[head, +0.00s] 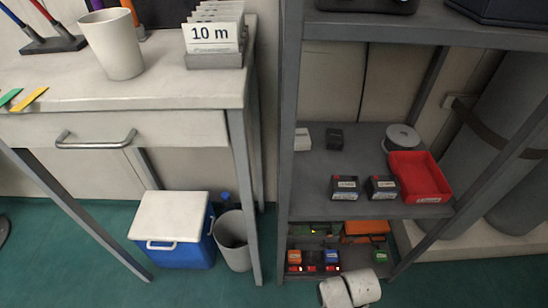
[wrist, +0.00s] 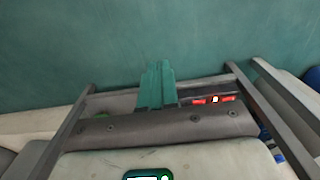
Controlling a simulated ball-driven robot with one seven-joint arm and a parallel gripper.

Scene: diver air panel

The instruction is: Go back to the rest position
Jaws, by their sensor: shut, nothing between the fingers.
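My gripper (wrist: 158,66) shows in the wrist view with its two teal fingers together and nothing between them. The fingers point over green floor. In the head view I cannot make out the fingers. White rounded links of my arm show at the bottom edge, in front of the lowest level of the grey shelf rack (head: 370,209).
Floor shows at left.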

